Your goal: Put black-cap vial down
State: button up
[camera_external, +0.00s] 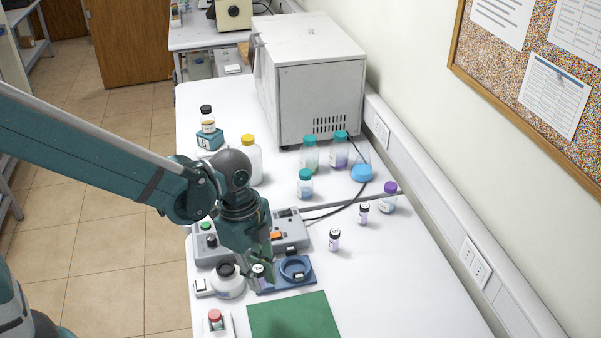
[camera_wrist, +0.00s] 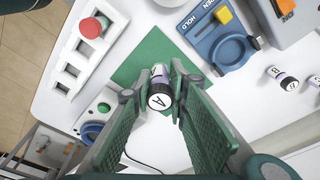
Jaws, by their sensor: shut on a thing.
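My gripper (camera_external: 258,262) is shut on a black-cap vial (camera_external: 260,273), in front of the grey control box. In the wrist view, my gripper (camera_wrist: 158,90) holds the vial (camera_wrist: 160,97) between its fingertips, cap toward the camera, with a white "A" label on the cap. The mat also shows in the external view (camera_external: 295,318). I cannot tell whether the vial's base touches anything.
A blue holder (camera_external: 307,280) with a ring stands beside the vial. A white rack (camera_wrist: 68,68) with a red-cap vial (camera_wrist: 92,27) is at left. Two other black-cap vials (camera_external: 334,240) (camera_external: 363,213) stand to the right. The right tabletop is clear.

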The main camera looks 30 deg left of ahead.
jog(key=shift+w, duration=0.1)
dwell(0.3)
jog(key=w+a+p, duration=0.1)
jog(key=w+a, duration=0.6)
jog(key=w, duration=0.6)
jog(key=w+a, duration=0.8)
jog(key=w, duration=0.5)
jog(key=w+a+p, duration=0.1)
jog(key=w+a, duration=0.6)
jog(key=w, duration=0.6)
jog(key=shift+w+a+n+p, duration=0.25)
jog(key=shift+a+n+p, duration=0.05)
jog(key=shift+a+p, duration=0.05)
jog(key=shift+f, duration=0.1)
jog(key=shift+f, duration=3.1)
jog(key=shift+f, duration=0.1)
jog(key=shift+f, duration=1.75)
